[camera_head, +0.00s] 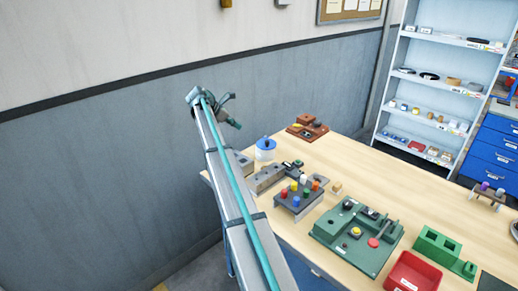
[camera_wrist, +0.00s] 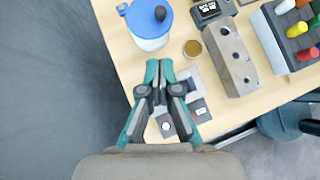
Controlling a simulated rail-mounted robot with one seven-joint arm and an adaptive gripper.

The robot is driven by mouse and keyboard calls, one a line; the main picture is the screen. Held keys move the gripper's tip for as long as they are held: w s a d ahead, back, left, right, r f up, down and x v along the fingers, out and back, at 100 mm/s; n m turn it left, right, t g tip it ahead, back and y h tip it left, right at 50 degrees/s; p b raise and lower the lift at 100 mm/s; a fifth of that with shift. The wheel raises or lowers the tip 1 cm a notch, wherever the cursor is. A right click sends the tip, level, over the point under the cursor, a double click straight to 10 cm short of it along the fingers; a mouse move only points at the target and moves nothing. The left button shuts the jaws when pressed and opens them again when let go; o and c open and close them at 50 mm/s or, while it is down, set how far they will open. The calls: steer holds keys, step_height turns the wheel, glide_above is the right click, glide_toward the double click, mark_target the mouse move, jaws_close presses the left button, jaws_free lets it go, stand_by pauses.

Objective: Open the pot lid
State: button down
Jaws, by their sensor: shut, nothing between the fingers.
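The pot (camera_head: 265,155) is a white round vessel near the table's left edge. Its blue lid (camera_head: 264,144) sits on top with a dark knob. In the wrist view the lid (camera_wrist: 147,18) covers the white pot (camera_wrist: 151,44) at the top of the picture, the dark knob (camera_wrist: 160,13) near its middle. My gripper (camera_wrist: 159,64) is shut and empty, its fingertips together just below the pot in that view. In the head view my gripper (camera_head: 233,110) is up to the left of the pot, apart from it.
A grey block with holes (camera_wrist: 234,60) and a small round yellowish cup (camera_wrist: 193,49) lie right of the fingertips. A rack of coloured pegs (camera_head: 299,193), a green fixture board (camera_head: 357,235) and a red tray (camera_head: 412,273) stand further right. The wall is behind my arm.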

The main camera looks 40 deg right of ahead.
mark_target(265, 145)
steer(key=x, duration=0.4)
steer(key=a+f+x, duration=0.1)
steer(key=x, duration=0.3)
steer(key=a+f+x, duration=0.1)
steer(key=x, duration=0.4)
steer(key=shift+w, duration=0.15)
steer(key=d, duration=0.1)
steer(key=d+p, duration=0.1)
steer(key=d, duration=0.1)
steer(key=shift+s, duration=0.35)
steer(key=shift+s+d+p, duration=0.1)
steer(key=shift+d+p, duration=0.2)
steer(key=shift+d, duration=0.1)
steer(key=shift+s+d, duration=0.1)
steer(key=shift+s, duration=0.05)
